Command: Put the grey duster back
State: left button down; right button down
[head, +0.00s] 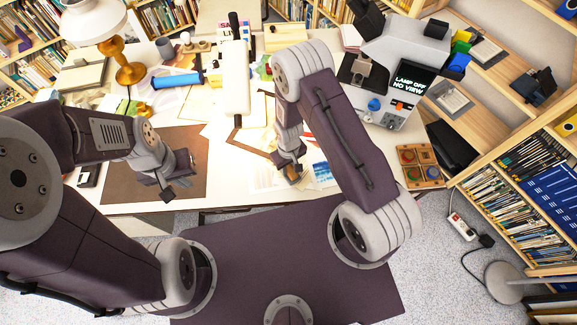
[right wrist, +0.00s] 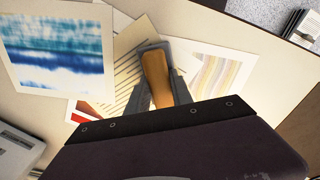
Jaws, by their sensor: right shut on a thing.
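My right gripper (head: 291,168) is low over the prints near the table's front edge. In the right wrist view it is shut on the tan handle of a tool (right wrist: 157,78), which has a grey part at its far end. I take this to be the grey duster; in the head view it is mostly hidden by the gripper. I cannot tell whether it touches the prints below. My left gripper (head: 176,184) looks open and empty, above the front edge of a brown mat (head: 190,145).
A blue-and-white print (right wrist: 60,45) and a striped print (right wrist: 215,72) lie beside the tool. A wooden tray with coloured rounds (head: 420,166) and a machine with a screen (head: 400,88) stand right. A blue roll (head: 176,81) and lamp (head: 128,65) stand back left.

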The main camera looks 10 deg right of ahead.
jog(key=shift+s+f, duration=0.1)
jog(key=shift+f, duration=0.1)
jog(key=c, duration=1.1)
grip_release()
jog(key=shift+r, duration=0.1)
notch_tip(320, 180, up, 12)
notch_tip(320, 180, up, 7)
jog(key=m, duration=0.2)
send_over(288, 167)
jog(key=s+d, duration=0.2)
jog(key=d, duration=0.2)
jog(key=s+d+r, duration=0.1)
jog(key=s, duration=0.1)
jog(key=s+d+r+m, duration=0.1)
jog(key=s+r, duration=0.1)
jog(key=s+d+r+m+t, duration=0.1)
jog(key=s, duration=0.1)
jog(key=shift+s+d+r, duration=0.1)
jog(key=shift+d+r, duration=0.1)
jog(key=shift+r, duration=0.2)
